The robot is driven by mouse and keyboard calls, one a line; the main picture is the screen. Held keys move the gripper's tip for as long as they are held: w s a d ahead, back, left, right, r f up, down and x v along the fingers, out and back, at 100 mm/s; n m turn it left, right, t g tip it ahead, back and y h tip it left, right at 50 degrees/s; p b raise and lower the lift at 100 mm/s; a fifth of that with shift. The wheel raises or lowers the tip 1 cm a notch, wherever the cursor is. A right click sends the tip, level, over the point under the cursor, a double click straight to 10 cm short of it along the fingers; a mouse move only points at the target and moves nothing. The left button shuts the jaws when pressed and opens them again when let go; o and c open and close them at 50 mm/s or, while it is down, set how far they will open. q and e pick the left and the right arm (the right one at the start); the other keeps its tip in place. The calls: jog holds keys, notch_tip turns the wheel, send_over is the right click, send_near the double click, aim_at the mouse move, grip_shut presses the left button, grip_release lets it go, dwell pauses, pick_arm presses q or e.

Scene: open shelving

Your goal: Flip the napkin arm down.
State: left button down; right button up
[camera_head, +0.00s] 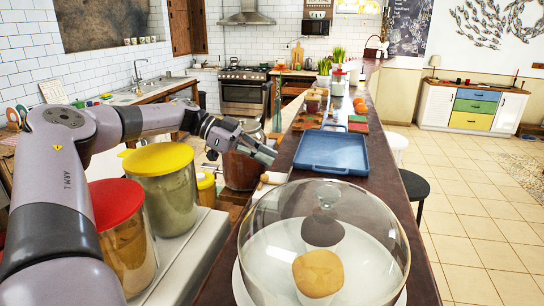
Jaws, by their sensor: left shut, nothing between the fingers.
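My left arm comes in from the left and reaches over the jars. Its gripper (266,154) is shut and empty, pointing right near the left edge of the long dark counter. A large jar with dark contents (240,170) stands just below and behind it. I cannot make out a napkin holder or its arm clearly. A small pale rounded piece (273,178) lies just below the gripper, and I cannot tell what it belongs to. My right gripper is not in view.
A glass dome (385,245) covers a cake stand with a muffin at the front. A blue tray (332,168) lies on the counter beyond. Jars with a yellow lid (157,158) and a red lid (115,202) stand at left. Open tiled floor (480,200) is at right.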

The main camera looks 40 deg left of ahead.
pick_arm(q)
jog(key=shift+s+a+f, duration=0.3)
jog(key=shift+a+f, duration=0.25)
jog(key=shift+a, duration=0.05)
jog(key=shift+a+f, duration=0.1)
jog(key=shift+s, duration=0.1)
jog(key=v, duration=1.2)
dwell(0.6)
